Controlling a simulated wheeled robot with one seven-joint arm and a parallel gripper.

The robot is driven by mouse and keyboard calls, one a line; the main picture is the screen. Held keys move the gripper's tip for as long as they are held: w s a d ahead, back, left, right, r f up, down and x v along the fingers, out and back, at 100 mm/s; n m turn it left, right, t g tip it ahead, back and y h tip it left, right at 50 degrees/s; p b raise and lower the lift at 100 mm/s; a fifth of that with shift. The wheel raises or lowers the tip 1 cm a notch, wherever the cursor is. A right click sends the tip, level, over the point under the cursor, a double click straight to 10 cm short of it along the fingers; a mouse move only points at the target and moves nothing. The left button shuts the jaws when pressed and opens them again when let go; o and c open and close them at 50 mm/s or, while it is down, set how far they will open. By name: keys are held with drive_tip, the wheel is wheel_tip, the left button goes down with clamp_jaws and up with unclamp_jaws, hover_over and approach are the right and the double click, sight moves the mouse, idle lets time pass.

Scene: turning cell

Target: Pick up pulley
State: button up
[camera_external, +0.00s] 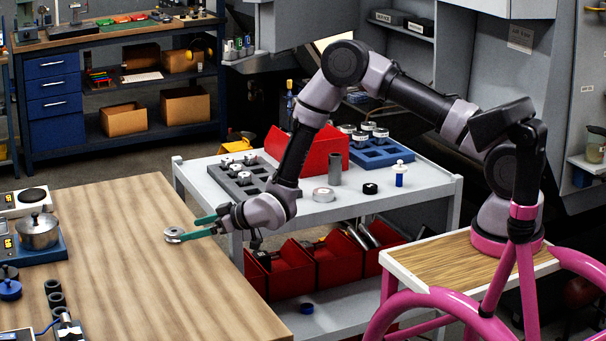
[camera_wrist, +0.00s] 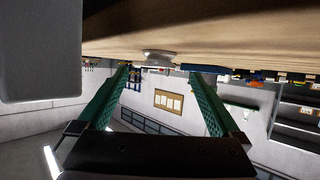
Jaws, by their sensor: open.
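A small silver disc with a hole in its middle, which looks like the pulley (camera_external: 174,235), lies flat on the wooden table (camera_external: 130,260) near its right side. My gripper (camera_external: 190,229) reaches in low from the right, with its green fingers open and nothing between them. The pulley lies just past the fingertips. In the wrist view, which is upside down, the pulley (camera_wrist: 158,55) sits on the table surface (camera_wrist: 220,35), between the two fingers (camera_wrist: 155,72) in the picture and beyond their tips. I cannot tell whether the lower finger touches it.
A grey cart (camera_external: 420,185) stands right of the table, carrying a dark tray (camera_external: 236,185), a blue tray (camera_external: 385,155), a red bin (camera_external: 308,152) and a pale ring (camera_external: 324,195). A pot (camera_external: 38,235) and dark rings (camera_external: 55,298) stand at the table's left. The middle is clear.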

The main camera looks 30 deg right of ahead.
sight(182, 232)
drive_tip(key=x, duration=0.5)
drive_tip(key=shift+w, duration=0.15)
drive_tip(key=shift+c, duration=0.3)
drive_tip(key=c, duration=1.4)
